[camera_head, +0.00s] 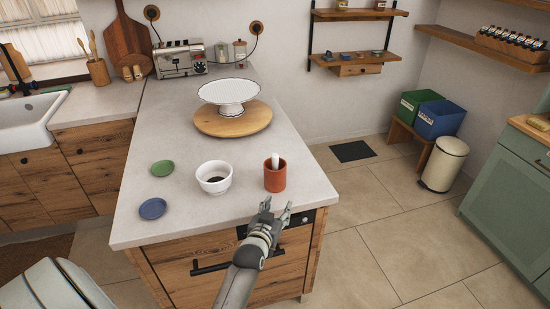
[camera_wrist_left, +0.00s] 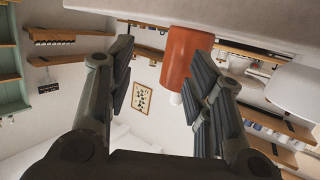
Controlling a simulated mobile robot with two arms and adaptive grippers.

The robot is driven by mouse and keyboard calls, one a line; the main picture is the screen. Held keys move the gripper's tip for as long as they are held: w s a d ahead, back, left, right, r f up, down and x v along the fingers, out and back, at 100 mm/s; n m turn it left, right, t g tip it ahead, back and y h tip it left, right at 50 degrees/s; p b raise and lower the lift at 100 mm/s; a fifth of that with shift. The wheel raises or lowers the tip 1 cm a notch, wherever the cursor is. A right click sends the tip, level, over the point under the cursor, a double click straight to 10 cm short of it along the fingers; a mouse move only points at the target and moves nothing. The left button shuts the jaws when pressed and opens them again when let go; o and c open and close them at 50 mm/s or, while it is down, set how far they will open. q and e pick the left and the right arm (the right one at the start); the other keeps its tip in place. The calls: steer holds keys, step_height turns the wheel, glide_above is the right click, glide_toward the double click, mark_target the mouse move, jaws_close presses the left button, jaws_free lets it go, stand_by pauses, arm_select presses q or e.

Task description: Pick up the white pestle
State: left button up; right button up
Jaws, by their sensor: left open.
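The white pestle (camera_head: 275,161) stands in a terracotta-red cup (camera_head: 275,180) near the front right of the counter; only its upper end shows above the rim. In the left wrist view, which looks upside down, the cup (camera_wrist_left: 184,56) is beyond the fingers, with a small white end that looks like the pestle (camera_wrist_left: 176,99) at its rim. My left gripper (camera_head: 277,208) is open and empty at the counter's front edge, just in front of the cup. In the wrist view its fingers (camera_wrist_left: 160,78) are spread apart, not touching the cup. My right gripper is not in view.
Green (camera_head: 162,168) and blue (camera_head: 152,208) small dishes lie further left. A white cake stand (camera_head: 229,108) on a round wooden board (camera_head: 205,130) is behind. The counter (camera_head: 246,208) has bare space around the cup.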

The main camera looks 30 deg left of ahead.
arm_select(q)
steer(key=n+t+y, duration=0.2)
glide_toward(274, 160)
steer(key=shift+y, duration=0.5)
steer(key=b+x, duration=0.2)
steer(key=x, duration=0.3)
steer(key=shift+w+d+b, duration=0.25)
steer(key=shift+b, duration=0.15)
steer(key=shift+w+a, duration=0.2)
steer(key=shift+w, duration=0.35)
steer(key=b+x, duration=0.4)
steer(key=shift+w+a+f, duration=0.1)
steer(key=shift+w, duration=0.1)
steer(key=shift+w+a, duration=0.1)
steer(key=shift+w, duration=0.1)
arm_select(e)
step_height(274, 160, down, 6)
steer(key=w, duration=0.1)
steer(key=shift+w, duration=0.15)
arm_select(q)
steer(key=shift+s, duration=0.1)
steer(key=shift+c, duration=0.2)
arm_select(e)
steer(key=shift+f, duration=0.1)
arm_select(q)
steer(key=c, duration=1)
jaws_close()
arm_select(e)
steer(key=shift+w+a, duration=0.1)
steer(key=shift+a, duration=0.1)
